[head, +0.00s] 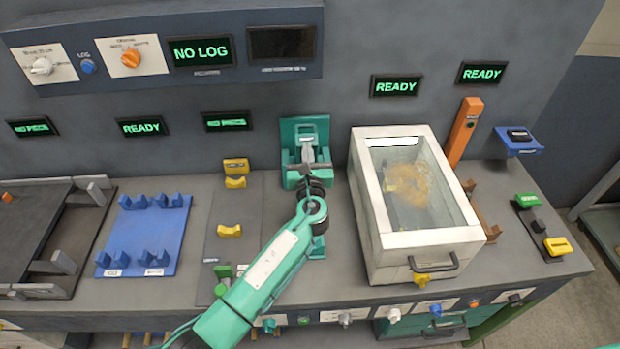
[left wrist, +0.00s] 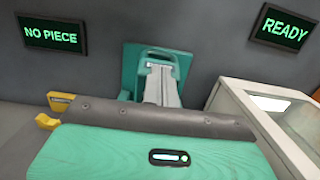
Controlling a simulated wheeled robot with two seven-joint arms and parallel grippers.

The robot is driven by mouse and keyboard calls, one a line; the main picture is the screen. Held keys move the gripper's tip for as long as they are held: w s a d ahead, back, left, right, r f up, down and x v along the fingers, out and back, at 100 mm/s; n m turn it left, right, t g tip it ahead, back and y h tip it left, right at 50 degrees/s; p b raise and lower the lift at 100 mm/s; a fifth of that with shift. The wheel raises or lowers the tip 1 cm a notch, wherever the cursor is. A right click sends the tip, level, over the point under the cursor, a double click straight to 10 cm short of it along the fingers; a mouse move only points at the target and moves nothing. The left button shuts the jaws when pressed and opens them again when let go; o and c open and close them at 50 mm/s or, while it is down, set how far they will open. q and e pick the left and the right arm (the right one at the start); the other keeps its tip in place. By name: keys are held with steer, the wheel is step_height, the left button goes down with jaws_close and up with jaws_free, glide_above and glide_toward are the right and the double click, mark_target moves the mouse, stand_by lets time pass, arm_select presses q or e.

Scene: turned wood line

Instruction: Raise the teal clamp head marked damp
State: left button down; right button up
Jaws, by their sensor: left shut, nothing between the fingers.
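The teal clamp (head: 290,128) stands at the back of the bench against the grey wall, with a grey metal slide on its front. In the left wrist view the teal clamp (left wrist: 130,68) shows behind my gripper, with its grey slide (left wrist: 161,86) upright. My left gripper (head: 307,170) is shut and empty, in front of the clamp and overlapping its lower part in the head view. I cannot tell whether it touches the clamp. The dark finger edge (left wrist: 160,117) and teal body fill the lower wrist view. The damp marking is not legible. My right gripper is not in view.
A clear-lidded white box (head: 375,235) stands close right of the clamp. Yellow rests (head: 229,231) and a blue pegged tray (head: 130,235) lie to the left. An orange post (head: 464,130) stands at the back right. A control panel (head: 200,60) overhangs the back.

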arm_select(q)
steer(key=s+f+b, duration=0.2)
steer(key=s+b, duration=0.1)
steer(key=s, duration=1)
steer(key=shift+s, duration=0.2)
